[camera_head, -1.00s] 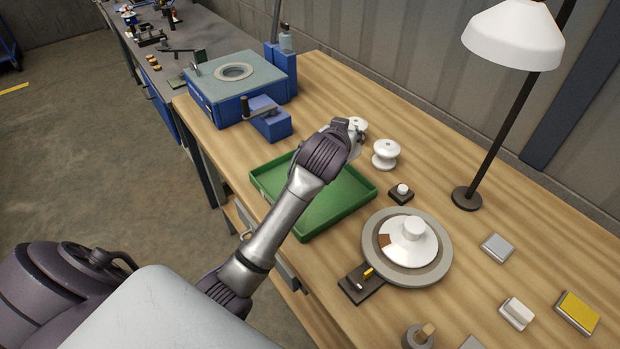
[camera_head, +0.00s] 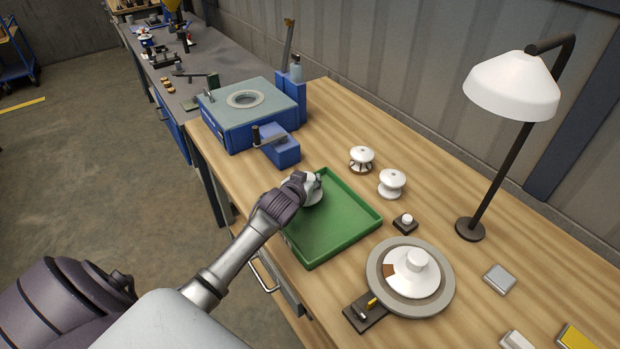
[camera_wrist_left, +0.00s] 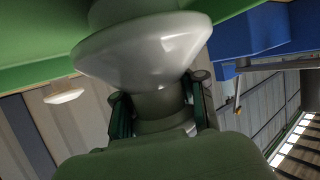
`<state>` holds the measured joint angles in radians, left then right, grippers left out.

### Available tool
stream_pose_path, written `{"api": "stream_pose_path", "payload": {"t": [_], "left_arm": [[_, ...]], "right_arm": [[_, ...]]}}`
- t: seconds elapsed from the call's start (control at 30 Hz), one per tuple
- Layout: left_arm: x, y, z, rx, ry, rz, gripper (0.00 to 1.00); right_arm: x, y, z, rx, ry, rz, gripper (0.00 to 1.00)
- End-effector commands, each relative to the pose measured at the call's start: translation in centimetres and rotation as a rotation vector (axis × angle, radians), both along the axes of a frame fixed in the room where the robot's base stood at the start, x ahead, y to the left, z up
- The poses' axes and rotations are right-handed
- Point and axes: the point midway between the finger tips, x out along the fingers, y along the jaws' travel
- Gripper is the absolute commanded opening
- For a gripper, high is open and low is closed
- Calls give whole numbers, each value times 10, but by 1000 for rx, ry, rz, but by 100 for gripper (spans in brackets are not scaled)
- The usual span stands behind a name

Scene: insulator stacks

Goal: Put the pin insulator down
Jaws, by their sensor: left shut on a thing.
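The white pin insulator (camera_head: 315,194) is at the far left corner of the green tray (camera_head: 345,235), within its outline. My left gripper (camera_head: 304,186) is shut on it and partly hides it. In the left wrist view the glossy, flared insulator (camera_wrist_left: 145,52) shows with its narrower part between the two fingers (camera_wrist_left: 160,100). I cannot tell whether its underside touches the tray floor. My right gripper is not in view.
Two white insulators (camera_head: 361,160) (camera_head: 391,184) stand on the table behind the tray. A blue machine (camera_head: 248,112) is beyond the tray to the left. A round turntable (camera_head: 440,300) with a white piece is to the right, and a lamp (camera_head: 470,229) stands behind. The rest of the tray is empty.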

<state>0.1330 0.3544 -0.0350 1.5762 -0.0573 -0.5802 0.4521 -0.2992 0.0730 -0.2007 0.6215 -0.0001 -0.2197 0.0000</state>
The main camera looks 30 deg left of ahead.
Motion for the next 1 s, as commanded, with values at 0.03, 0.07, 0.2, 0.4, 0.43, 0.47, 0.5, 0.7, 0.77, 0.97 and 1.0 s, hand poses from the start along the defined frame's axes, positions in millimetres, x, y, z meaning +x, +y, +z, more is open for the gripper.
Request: {"api": "stream_pose_path", "payload": {"t": [0.03,0.07,0.2,0.4,0.43,0.47,0.5,0.7,0.77,0.97,1.0], "left_arm": [[1,0,-1,1,-5,0,0],[1,0,-3,2,-6,-1,0],[1,0,-5,2,-7,-2,0],[1,0,-6,2,-7,-2,0],[1,0,-7,2,-7,-1,0],[0,-1,-10,1,-1,-1,37],[0,-1,-9,1,-1,-1,44],[0,-1,-9,1,-1,-1,66],[0,-1,-9,1,-1,-1,66],[0,0,-6,2,-2,-2,66],[-2,-1,-6,2,-1,-2,66]], "right_arm": [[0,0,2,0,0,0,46],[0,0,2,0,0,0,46],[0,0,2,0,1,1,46],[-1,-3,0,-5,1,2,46],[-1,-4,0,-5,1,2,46],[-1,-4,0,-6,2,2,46],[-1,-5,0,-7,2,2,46],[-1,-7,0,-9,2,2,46],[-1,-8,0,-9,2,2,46],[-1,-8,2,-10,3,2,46],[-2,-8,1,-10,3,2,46]]}}
